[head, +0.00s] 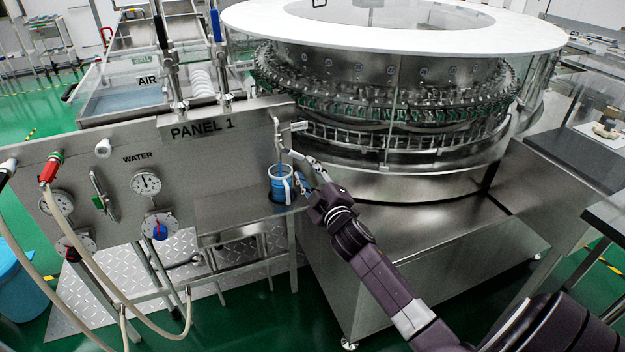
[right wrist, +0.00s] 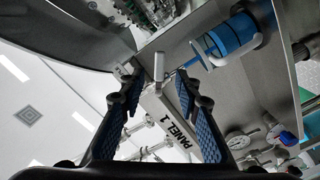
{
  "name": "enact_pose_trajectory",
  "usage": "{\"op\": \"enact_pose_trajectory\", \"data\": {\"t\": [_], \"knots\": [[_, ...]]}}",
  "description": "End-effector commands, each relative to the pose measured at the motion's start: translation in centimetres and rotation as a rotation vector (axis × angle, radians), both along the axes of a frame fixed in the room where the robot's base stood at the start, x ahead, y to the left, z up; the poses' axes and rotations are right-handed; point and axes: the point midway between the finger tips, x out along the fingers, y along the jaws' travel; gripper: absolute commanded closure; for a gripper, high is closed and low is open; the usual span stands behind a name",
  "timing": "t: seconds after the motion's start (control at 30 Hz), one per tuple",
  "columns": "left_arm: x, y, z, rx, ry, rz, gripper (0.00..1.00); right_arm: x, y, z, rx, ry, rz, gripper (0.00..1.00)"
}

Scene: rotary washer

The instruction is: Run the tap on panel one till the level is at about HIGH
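The tap (head: 277,128) is a slim metal pipe at the right end of panel 1 (head: 150,150). Its light lever (right wrist: 158,66) shows in the right wrist view. A blue jug with a white handle (head: 282,184) stands below the spout on the metal shelf; it also shows in the right wrist view (right wrist: 232,38). A thin blue line, apparently water, runs between spout and jug. The level marks are too small to read. My right gripper (head: 307,170) is beside the tap and jug. In its wrist view its fingers (right wrist: 156,92) are apart, with the lever just beyond them. My left gripper is out of view.
The panel carries gauges (head: 146,183), a blue knob (head: 160,230) and hoses (head: 75,225) at the left. The large rotary washer (head: 400,150) stands close behind and right of the tap. A metal shelf (head: 225,212) extends left of the jug.

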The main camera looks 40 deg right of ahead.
Motion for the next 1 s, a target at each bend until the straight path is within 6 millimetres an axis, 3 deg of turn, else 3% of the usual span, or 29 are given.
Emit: {"op": "enact_pose_trajectory", "data": {"t": [0.1,0.3,1.0], "knots": [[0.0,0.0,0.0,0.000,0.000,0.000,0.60,-1.8,0.5,-0.1,0.001,0.003,0.000,0.70],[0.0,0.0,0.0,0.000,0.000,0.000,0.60,-3.4,0.8,-0.1,0.000,0.002,-0.001,0.70],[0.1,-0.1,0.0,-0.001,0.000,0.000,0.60,-3.6,0.9,0.0,0.001,0.001,0.000,0.70]]}}
